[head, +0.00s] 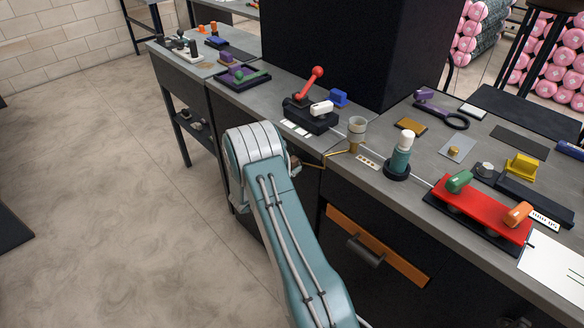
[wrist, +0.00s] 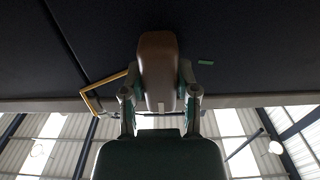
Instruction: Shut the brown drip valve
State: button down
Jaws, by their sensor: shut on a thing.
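The brown drip valve's rounded handle (wrist: 158,65) stands upright between the two fingers of my gripper (wrist: 161,92) in the wrist view. The fingers touch it from both sides, and my gripper is shut on it. A thin brass pipe (wrist: 104,88) runs up and bends just left of the handle. In the head view, the brass pipe (head: 338,154) leads from a pale cup with a brass base (head: 356,132) at the bench edge toward my wrist. My arm hides the handle and my fingertips there. I cannot tell the valve's turn position.
The grey bench (head: 340,179) runs along my right. A black base with a red lever (head: 311,85) stands behind my wrist. A teal bottle-shaped piece (head: 400,158) and a red plate with knobs (head: 480,212) lie farther right. Open floor lies left.

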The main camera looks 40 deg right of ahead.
jog(key=shift+f, duration=0.2)
jog(key=shift+c, duration=2.3)
grip_release()
jog(key=shift+o, duration=0.5)
jog(key=shift+r, duration=0.1)
jog(key=a, duration=1.2)
jog(key=shift+s, duration=0.4)
